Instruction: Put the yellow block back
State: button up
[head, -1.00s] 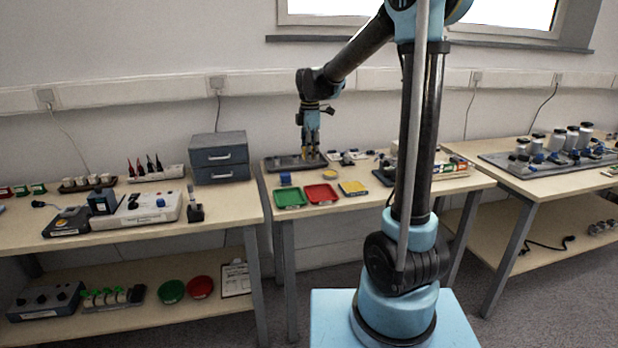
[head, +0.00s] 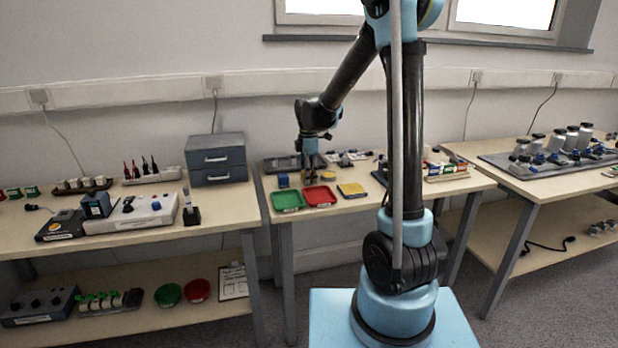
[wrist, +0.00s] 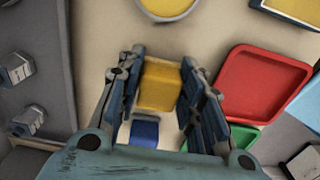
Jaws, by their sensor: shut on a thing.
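The yellow block (wrist: 160,86) is between the fingers of my gripper (wrist: 162,65) in the wrist view, and the gripper is shut on it. In the head view my gripper (head: 310,172) hangs over the middle table, behind the red tray; the block is too small to make out clearly there. A blue block (head: 283,180) stands to the left of the gripper and also shows in the wrist view (wrist: 145,131). Whether the yellow block touches the tabletop, I cannot tell.
A green tray (head: 288,200), a red tray (head: 320,196) and a yellow tray (head: 351,190) line the table's front. A grey board (wrist: 35,75) with bolts lies beside the gripper. A round yellow thing (wrist: 168,7) is close by. Bare tabletop (wrist: 105,30) shows between them.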

jog(key=shift+f, duration=0.2)
jog(key=shift+f, duration=0.1)
jog(key=o, duration=1.2)
